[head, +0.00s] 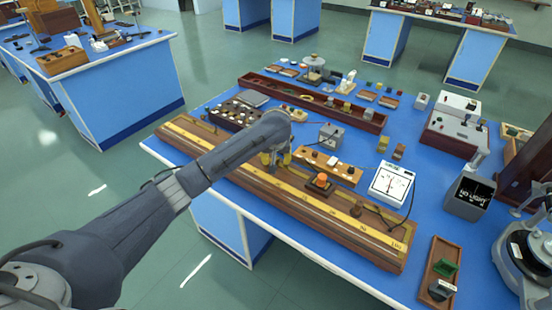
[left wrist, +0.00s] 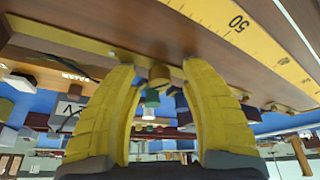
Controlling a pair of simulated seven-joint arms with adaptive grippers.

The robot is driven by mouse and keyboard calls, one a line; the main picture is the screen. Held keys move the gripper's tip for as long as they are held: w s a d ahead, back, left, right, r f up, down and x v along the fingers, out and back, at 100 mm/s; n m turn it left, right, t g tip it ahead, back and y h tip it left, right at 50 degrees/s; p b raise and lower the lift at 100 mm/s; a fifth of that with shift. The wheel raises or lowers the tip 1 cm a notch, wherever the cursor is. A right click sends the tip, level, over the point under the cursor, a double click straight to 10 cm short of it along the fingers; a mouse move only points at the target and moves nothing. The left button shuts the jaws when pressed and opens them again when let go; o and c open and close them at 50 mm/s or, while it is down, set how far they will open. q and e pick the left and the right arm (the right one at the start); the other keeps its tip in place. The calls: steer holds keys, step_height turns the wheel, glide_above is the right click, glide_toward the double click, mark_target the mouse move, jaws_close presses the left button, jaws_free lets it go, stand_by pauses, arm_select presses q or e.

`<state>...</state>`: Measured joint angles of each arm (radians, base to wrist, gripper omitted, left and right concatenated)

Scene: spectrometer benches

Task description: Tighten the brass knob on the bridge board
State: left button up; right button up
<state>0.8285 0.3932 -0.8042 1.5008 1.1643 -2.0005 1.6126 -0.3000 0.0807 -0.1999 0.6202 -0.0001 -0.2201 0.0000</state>
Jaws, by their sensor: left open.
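The bridge board (head: 384,250) is a long wooden board with a yellow scale, lying along the front edge of the blue bench. My left gripper (head: 276,160) is over the middle of the board with its yellow fingers pointing down. In the left wrist view the two fingers (left wrist: 157,68) are open and apart. A small brass knob (left wrist: 159,74) shows between them, close to the wooden edge, with a clear gap to each finger. The yellow scale (left wrist: 236,22) with the mark 50 is close by. In the head view the arm and fingers hide the knob.
A small wooden tray (head: 431,281) lies at front right.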

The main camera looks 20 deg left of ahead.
arm_select(q)
jaws_close()
stand_by(0.4)
